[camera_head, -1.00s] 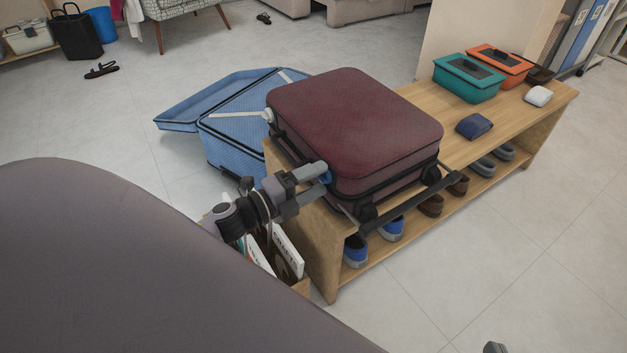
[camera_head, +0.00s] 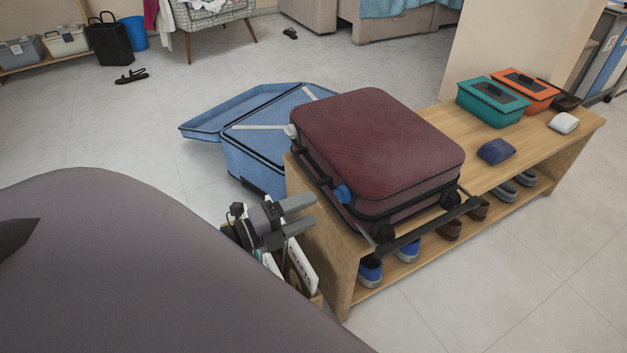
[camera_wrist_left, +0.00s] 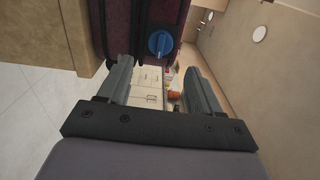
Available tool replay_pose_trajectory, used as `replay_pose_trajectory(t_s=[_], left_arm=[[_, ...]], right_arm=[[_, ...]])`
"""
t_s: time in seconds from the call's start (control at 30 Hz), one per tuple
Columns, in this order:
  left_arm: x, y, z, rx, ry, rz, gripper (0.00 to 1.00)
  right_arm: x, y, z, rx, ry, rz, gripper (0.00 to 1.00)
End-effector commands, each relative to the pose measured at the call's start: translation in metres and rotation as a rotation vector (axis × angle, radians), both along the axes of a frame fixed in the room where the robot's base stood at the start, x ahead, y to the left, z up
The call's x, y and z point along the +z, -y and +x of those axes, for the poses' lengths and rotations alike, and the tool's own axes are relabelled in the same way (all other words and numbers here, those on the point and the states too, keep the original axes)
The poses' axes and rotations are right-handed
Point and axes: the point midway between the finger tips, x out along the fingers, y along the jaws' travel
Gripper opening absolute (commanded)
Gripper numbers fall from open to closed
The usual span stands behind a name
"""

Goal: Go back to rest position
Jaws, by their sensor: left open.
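My left gripper (camera_head: 306,211) is open and empty in the head view, just left of the wooden bench and lower than the maroon suitcase. In the left wrist view its two fingers (camera_wrist_left: 160,88) stand apart with nothing between them. The maroon suitcase (camera_head: 378,140) lies closed and flat on the bench, with a blue knob (camera_head: 343,194) on its near side. The knob also shows in the left wrist view (camera_wrist_left: 160,43), beyond the fingers and apart from them. My right gripper is not in view.
The wooden bench (camera_head: 545,135) carries a teal box (camera_head: 492,104), an orange box (camera_head: 524,88), a navy folded item (camera_head: 496,150) and a white one (camera_head: 564,122). Shoes fill its lower shelf. An open blue suitcase (camera_head: 250,165) lies behind. A box of magazines (camera_head: 300,265) stands below my gripper.

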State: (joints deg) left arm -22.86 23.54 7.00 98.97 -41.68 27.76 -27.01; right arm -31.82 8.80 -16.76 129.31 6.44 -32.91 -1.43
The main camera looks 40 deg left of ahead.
Motion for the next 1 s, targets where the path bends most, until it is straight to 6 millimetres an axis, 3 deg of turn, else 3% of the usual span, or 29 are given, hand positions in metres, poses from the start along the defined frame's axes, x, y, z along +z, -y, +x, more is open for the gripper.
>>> replay_pose_trajectory(t_s=[0.67,0.87,1.0], left_arm=[[0.001,0.005,-0.001,0.02,-0.014,-0.05,0.64],[0.008,0.039,-0.003,0.156,-0.152,-0.421,0.64],[0.004,0.079,-0.016,0.265,-0.362,-0.795,0.64]], right_arm=[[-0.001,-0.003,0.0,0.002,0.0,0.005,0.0],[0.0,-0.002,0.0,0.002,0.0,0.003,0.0],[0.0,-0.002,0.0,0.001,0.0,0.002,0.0]])
